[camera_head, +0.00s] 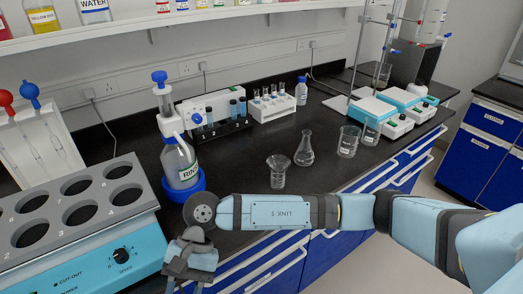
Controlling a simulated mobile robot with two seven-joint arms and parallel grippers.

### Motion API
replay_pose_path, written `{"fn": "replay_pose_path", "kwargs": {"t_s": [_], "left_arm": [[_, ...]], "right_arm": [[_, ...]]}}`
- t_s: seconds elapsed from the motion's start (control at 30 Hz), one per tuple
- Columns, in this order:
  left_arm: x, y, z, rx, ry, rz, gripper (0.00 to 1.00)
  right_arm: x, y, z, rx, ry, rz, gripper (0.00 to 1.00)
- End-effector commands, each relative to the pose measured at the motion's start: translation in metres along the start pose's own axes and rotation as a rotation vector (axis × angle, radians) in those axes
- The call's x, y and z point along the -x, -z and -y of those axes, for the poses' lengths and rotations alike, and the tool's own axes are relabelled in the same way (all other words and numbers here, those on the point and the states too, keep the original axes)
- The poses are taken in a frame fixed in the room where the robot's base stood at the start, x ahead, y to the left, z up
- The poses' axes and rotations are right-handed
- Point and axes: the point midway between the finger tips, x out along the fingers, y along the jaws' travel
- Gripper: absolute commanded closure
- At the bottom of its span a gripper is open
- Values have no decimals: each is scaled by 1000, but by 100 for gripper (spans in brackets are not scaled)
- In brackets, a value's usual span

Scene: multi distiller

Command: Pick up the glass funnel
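The glass funnel (278,162) is clear and wide-mouthed. It appears to sit upright in the top of a small clear glass vessel near the front edge of the black bench. My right arm comes in from the right and crosses in front of the bench's front edge. My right gripper (190,262) is at the lower left, apart from the funnel, to its left and nearer to me. Its fingers are foreshortened, so its opening is unclear. My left gripper is not in view.
A conical flask (304,153) stands right of the funnel, and a beaker (348,142) stands farther right. A rinse bottle (180,162) in a blue ring stands to the left, beside a numbered water bath (134,243). Tube racks (271,106) stand behind.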

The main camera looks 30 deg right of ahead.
Motion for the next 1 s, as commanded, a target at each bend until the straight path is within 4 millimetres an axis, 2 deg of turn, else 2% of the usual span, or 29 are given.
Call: {"fn": "replay_pose_path", "kwargs": {"t_s": [0.03,0.07,0.1,0.17,0.2,0.3,0.4,0.43,0.5,0.6,1.0], "left_arm": [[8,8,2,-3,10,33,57],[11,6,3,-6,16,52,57],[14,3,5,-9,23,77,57],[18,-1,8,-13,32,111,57],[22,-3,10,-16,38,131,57],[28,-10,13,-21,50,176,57],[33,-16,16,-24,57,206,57],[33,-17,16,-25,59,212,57],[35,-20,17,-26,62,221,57],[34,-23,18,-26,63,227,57],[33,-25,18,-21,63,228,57]], "right_arm": [[42,19,-2,88,-114,-158,61],[62,34,-7,138,-192,-243,61],[92,52,-14,195,-301,-348,61],[140,74,-24,255,-465,-481,61],[172,85,-30,281,-569,-554,61],[247,100,-41,299,-797,-685,61],[300,103,-49,288,-956,-755,61],[311,103,-51,283,-989,-767,61],[329,103,-54,272,-1044,-785,61],[335,109,-62,265,-1075,-791,61],[319,155,-108,266,-1075,-790,61]]}}
